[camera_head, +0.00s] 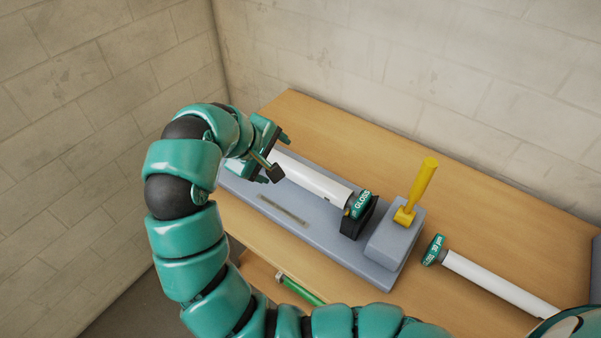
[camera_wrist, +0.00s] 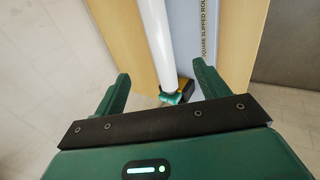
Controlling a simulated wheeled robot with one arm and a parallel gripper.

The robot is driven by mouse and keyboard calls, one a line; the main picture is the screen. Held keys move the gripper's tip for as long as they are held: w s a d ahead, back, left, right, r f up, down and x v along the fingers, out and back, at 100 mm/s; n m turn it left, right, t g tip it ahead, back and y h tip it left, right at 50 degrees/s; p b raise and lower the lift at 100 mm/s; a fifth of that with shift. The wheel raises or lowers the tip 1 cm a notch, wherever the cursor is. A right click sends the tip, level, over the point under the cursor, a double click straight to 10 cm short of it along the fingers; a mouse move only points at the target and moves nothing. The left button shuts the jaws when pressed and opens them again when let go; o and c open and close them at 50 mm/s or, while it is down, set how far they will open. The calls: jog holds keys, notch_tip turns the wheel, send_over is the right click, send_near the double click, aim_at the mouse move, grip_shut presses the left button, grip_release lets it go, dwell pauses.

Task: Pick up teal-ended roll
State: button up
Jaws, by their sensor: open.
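A white roll (camera_head: 312,178) with a teal end cap marked GLOSS (camera_head: 361,203) lies along the grey laminator base, its right end at a black holder (camera_head: 352,222). My gripper (camera_head: 280,156) is open over the roll's left part. In the wrist view the roll (camera_wrist: 156,40) runs between the open fingers (camera_wrist: 161,70), with a teal end (camera_wrist: 171,98) near the gripper body. I cannot tell whether the fingers touch it. A second white roll (camera_head: 495,282) with a teal end (camera_head: 435,249) lies on the table at right.
The grey laminator base (camera_head: 265,220) sits on a wooden table (camera_head: 335,125). A yellow lever (camera_head: 421,188) stands up from a grey block (camera_head: 396,240) at its right end. A green rod (camera_head: 301,290) lies low in front. Brick walls stand behind and at left.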

jog(key=b, duration=0.3)
send_near(298, 172)
jog(key=p+x, duration=0.4)
jog(key=x, duration=0.2)
jog(key=shift+f, duration=0.2)
jog(key=shift+w+d+f+p, duration=0.25)
jog(key=shift+f+p, duration=0.1)
jog(key=shift+p, duration=0.3)
jog(key=shift+p+x, duration=1)
jog(key=shift+x, duration=1.05)
jog(key=shift+c, duration=0.2)
grip_shut()
